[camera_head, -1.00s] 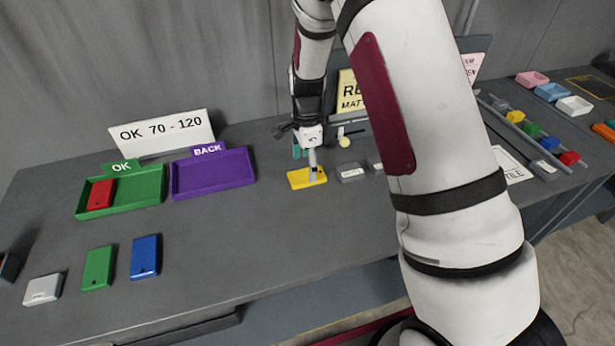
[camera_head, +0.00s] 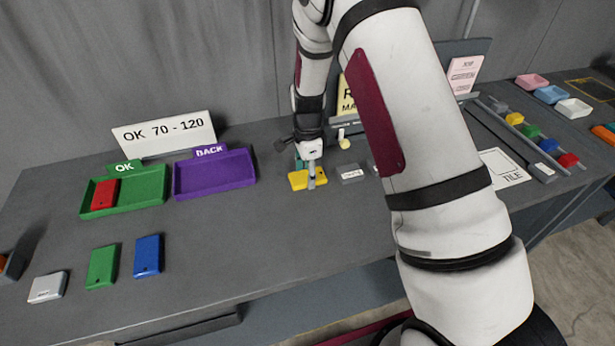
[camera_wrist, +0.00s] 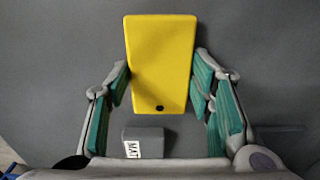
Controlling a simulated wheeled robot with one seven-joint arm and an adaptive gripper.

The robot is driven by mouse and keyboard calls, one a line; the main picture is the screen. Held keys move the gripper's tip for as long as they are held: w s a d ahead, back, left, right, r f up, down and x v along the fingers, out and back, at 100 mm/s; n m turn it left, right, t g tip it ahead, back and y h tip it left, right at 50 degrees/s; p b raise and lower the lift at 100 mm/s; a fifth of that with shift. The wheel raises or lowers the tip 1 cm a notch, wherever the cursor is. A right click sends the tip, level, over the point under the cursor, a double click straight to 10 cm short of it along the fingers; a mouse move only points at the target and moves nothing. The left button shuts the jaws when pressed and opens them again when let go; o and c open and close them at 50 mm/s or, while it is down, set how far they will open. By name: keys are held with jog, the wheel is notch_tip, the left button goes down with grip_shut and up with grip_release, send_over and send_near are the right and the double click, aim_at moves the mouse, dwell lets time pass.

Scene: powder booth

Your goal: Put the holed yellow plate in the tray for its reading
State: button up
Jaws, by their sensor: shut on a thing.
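The yellow plate (camera_head: 298,180), flat and rectangular, is at the middle of the grey table in the head view. In the wrist view the yellow plate (camera_wrist: 160,55) has a dark hole near its lower end. My gripper (camera_wrist: 159,85) is shut on its two long sides, with one teal-padded finger at each edge. In the head view my gripper (camera_head: 312,176) hides part of the plate. I cannot tell whether it is lifted. A green tray (camera_head: 150,197) marked OK holds a red plate (camera_head: 104,194). A purple tray (camera_head: 215,190) marked BACK is empty.
A sign (camera_head: 163,134) reads OK 70 - 120. A blue plate (camera_head: 147,256), a green plate (camera_head: 102,267) and a pale plate (camera_head: 47,287) lie at the front left. A small grey block (camera_head: 351,173) is right of the yellow plate. The table between is clear.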

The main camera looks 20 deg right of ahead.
aim_at(307, 175)
jog(key=shift+r, duration=0.1)
jog(key=shift+r, duration=0.55)
notch_tip(307, 175, up, 2)
jog(key=shift+w+r+b, duration=0.1)
jog(key=shift+w+b, duration=0.05)
jog(key=shift+b, duration=0.35)
jog(key=s, duration=0.5)
jog(key=s+r, duration=0.1)
jog(key=s, duration=1)
jog(key=shift+s+a+r, duration=0.1)
jog(key=shift+a+r, duration=0.05)
jog(key=shift+r, duration=0.1)
